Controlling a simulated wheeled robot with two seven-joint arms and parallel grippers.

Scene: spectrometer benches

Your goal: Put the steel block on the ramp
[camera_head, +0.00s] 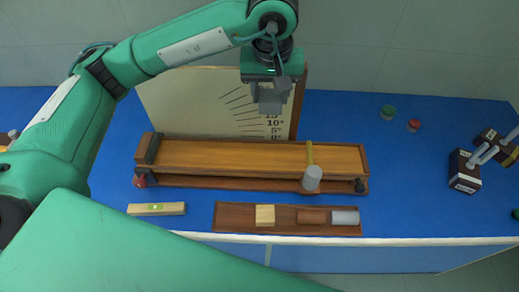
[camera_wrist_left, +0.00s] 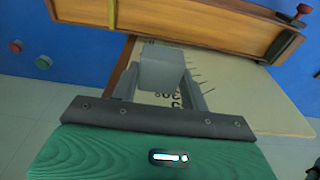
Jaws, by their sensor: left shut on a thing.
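My left gripper (camera_head: 270,98) is shut on a grey steel block (camera_head: 270,104) and holds it up in front of the angle board, above the far edge of the ramp. In the left wrist view the block (camera_wrist_left: 161,68) sits between the two fingers of the left gripper (camera_wrist_left: 160,90). The wooden ramp (camera_head: 220,155) lies flat along the middle of the blue bench, and part of it (camera_wrist_left: 190,22) shows at the top of the left wrist view. The block is apart from the ramp. My right gripper is not in view.
A grey cylinder (camera_head: 312,178) hangs at the ramp's front right. A wooden tray (camera_head: 235,216) in front holds several blocks. A level (camera_head: 157,209) lies at its left. The angle board (camera_head: 185,105) stands behind. Small caps (camera_head: 388,113) and dark boxes (camera_head: 465,172) are at right.

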